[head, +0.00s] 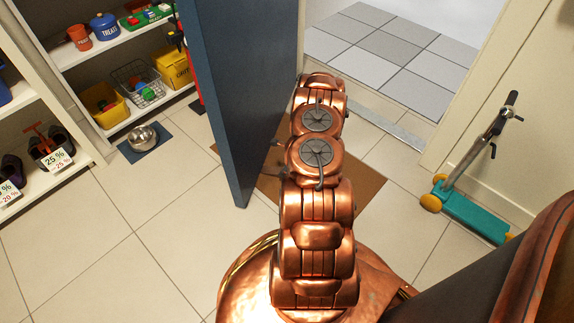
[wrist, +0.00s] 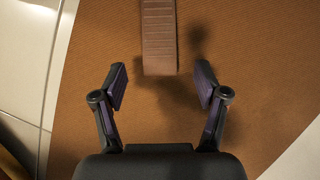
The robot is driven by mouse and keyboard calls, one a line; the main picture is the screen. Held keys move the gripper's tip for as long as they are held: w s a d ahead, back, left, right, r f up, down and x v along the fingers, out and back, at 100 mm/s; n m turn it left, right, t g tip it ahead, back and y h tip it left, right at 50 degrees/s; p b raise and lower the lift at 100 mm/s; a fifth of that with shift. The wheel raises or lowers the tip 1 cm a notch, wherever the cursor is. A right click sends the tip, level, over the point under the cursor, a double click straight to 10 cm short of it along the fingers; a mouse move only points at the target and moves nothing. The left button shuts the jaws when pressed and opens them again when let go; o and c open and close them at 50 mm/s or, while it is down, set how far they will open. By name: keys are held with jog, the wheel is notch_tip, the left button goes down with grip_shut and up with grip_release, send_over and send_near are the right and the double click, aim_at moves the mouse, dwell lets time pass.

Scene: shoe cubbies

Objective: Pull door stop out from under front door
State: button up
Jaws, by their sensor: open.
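The brown ribbed door stop (wrist: 158,35) shows in the wrist view, lying on the orange-brown mat; its upper end runs out of the frame. My gripper (wrist: 161,74) is open, its fingers spread to the left and right of the line of the door stop. The near end of the stop is roughly level with the fingertips, with clear space on both sides. I cannot tell the height gap. The blue-grey front door (head: 235,100) stands open in the head view. My copper arm hides the stop and the gripper there.
The mat (head: 362,195) lies under my arm by the doorway. A teal scooter (head: 470,215) stands at the right wall. A metal bowl (head: 143,138) is on the floor left of the door, before shelves (head: 100,40). The left floor is clear.

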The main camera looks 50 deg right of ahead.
aim_at(274, 171)
jog(key=shift+b+x, duration=0.65)
jog(key=shift+x, duration=1.5)
jog(key=shift+c, duration=0.4)
jog(key=shift+s, duration=0.1)
jog(key=c, duration=1.2)
